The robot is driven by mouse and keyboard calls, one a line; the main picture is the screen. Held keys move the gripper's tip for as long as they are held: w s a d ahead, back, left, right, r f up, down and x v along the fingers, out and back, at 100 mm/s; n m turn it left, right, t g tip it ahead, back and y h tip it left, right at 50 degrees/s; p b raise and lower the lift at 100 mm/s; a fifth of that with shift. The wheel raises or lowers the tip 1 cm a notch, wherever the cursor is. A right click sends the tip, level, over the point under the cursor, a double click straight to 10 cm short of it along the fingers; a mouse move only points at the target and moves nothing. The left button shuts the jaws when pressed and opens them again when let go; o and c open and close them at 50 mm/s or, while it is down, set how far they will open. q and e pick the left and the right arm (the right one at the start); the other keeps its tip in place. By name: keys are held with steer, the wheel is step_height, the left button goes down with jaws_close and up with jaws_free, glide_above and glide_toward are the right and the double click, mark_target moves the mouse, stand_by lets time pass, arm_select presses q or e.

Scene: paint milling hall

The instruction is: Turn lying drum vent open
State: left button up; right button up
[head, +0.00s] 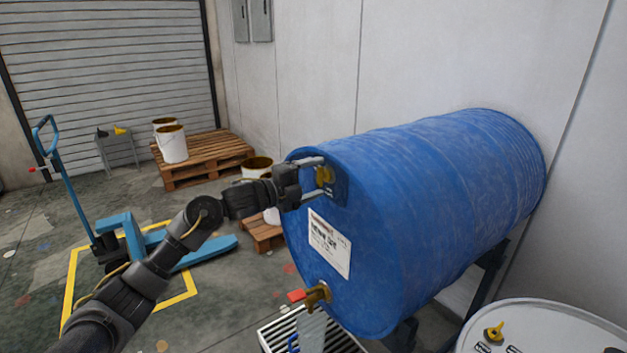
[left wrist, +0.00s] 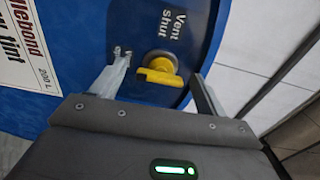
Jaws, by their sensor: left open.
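The blue drum (head: 430,200) lies on its side on a dark stand, its flat end facing me. The yellow vent handle (head: 323,177) is near the top of that end, on a dark blue plate; it also shows in the left wrist view (left wrist: 160,72), beside the words "Vent shut" (left wrist: 174,24). My left gripper (head: 312,178) is at the vent. In the left wrist view its two fingers (left wrist: 160,82) are apart, one on each side of the handle, with gaps showing. I cannot tell how deep the handle sits between them. My right gripper is not in view.
A brass tap (head: 317,294) with a red lever sticks out low on the drum end, above a slatted grate (head: 345,340). A white-topped drum (head: 545,330) stands at front right. A blue pallet truck (head: 130,235) and wooden pallets (head: 205,160) with pails are at left.

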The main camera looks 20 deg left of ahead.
arm_select(q)
steer(key=b+v, duration=0.3)
steer(key=v, duration=0.8)
steer(key=shift+b, duration=0.35)
steer(key=shift+d, duration=0.1)
